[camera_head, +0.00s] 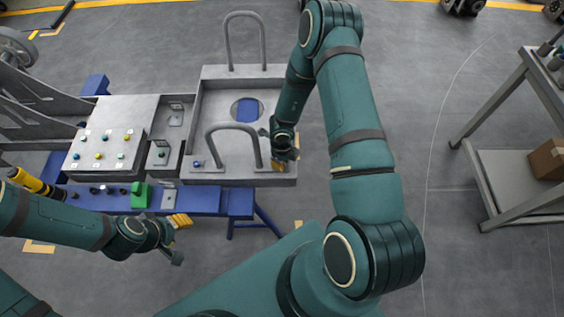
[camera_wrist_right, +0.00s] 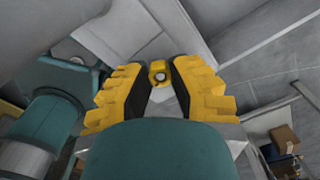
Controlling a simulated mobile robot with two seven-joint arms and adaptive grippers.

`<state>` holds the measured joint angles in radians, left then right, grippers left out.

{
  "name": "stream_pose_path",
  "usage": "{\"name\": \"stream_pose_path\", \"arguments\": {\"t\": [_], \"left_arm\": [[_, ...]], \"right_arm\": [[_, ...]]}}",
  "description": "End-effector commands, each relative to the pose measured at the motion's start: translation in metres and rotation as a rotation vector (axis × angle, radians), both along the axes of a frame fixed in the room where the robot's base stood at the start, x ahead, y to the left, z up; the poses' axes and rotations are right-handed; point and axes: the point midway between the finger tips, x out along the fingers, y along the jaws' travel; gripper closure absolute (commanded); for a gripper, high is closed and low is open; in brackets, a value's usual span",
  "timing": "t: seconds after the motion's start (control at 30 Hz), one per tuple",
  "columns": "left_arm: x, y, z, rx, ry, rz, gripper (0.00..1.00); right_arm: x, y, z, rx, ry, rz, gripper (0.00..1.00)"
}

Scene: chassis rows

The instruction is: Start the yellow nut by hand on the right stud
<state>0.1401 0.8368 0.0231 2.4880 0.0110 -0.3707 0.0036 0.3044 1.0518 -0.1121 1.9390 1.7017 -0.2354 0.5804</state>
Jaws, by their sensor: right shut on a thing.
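The yellow nut (camera_wrist_right: 158,68) shows in the right wrist view between the yellow finger pads of my right gripper (camera_wrist_right: 160,84). A pale round end shows in its middle; I cannot tell how far the stud is in it. In the head view my right gripper (camera_head: 281,165) is low at the front right corner of the grey chassis tray (camera_head: 235,170) and hides the nut and right stud. A blue nut (camera_head: 197,163) sits at the tray's front left. My left gripper (camera_head: 178,232) is in front of the blue bench, away from the tray; its finger gap is unclear.
Two hoop handles (camera_head: 228,128) rise from the tray, one close left of my right gripper. A grey board (camera_head: 103,142) with several small coloured parts stands at left. A green block (camera_head: 140,194) is on the blue bench (camera_head: 200,200). A grey rack (camera_head: 510,170) stands far right.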

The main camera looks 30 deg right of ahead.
Motion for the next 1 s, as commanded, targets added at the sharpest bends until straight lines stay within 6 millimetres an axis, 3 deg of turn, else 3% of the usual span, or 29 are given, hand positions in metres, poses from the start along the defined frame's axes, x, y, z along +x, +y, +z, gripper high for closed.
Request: {"name": "stream_pose_path", "arguments": {"t": [0.2,0.57,1.0], "left_arm": [[0.0,0.0,-0.009,0.0,0.0,0.0,0.53],[0.0,0.0,-0.01,0.0,0.0,0.0,0.53],[0.0,0.0,-0.031,0.0,0.0,0.0,0.53]], "right_arm": [[0.0,0.0,-0.001,0.0,0.0,-0.165,1.0],[0.0,0.0,-0.001,0.0,0.0,-0.198,1.0],[0.0,-0.001,-0.002,-0.001,0.001,-0.603,1.0]]}}
